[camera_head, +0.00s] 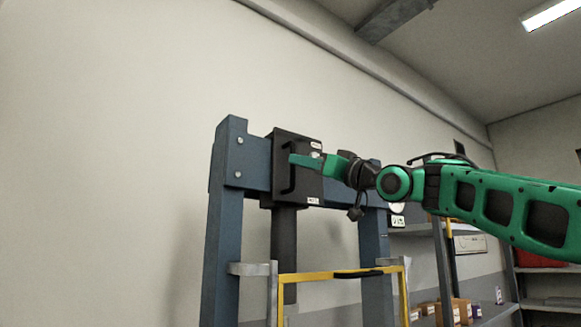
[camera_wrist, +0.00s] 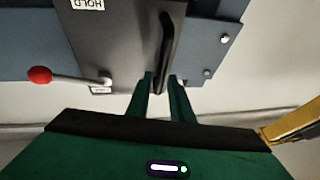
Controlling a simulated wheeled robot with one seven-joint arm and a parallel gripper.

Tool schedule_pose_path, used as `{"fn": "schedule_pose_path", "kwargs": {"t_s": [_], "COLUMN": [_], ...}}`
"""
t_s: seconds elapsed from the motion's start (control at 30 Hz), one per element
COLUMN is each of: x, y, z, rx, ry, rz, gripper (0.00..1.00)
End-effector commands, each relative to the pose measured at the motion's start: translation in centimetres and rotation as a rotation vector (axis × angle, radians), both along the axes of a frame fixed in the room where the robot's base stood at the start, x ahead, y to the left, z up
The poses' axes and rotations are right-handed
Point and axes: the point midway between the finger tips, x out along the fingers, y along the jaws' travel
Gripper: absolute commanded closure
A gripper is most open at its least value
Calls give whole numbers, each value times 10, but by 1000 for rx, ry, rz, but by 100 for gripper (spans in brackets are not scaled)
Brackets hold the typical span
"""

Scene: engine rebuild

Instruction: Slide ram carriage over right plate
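The ram carriage (camera_head: 312,180) is a black box riding on the blue crossbeam of a press frame, with a dark ram hanging below it. A black bar handle (camera_head: 290,168) stands on its front face. The carriage also fills the top of the wrist view (camera_wrist: 120,42), and its handle (camera_wrist: 164,50) shows there. My gripper (camera_head: 292,160) reaches in from the right. In the wrist view its two green fingers (camera_wrist: 160,77) lie on either side of the handle's near end, with little gap. Whether they press on it is unclear. I cannot make out the right plate.
Blue posts (camera_head: 224,220) hold the crossbeam (camera_head: 254,165). A red-knobbed lever (camera_wrist: 40,75) sticks out beside the carriage. A yellow frame (camera_head: 330,275) stands low in front. Shelves with boxes (camera_head: 455,310) are at the right; the wall is behind.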

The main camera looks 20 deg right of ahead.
Motion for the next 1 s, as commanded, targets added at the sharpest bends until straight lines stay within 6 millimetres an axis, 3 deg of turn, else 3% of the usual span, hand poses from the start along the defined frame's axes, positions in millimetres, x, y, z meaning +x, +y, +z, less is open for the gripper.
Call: {"fn": "schedule_pose_path", "kwargs": {"t_s": [0.23, 0.67, 0.77, 1.0], "x": [27, 35, 35, 35], "y": [16, 21, 20, 20], "z": [12, 16, 16, 16], "rx": [0, 1, 1, 1], "ry": [0, 0, 0, 0], "rz": [1, 0, 0, 0], "gripper": [80, 80, 99, 100]}}
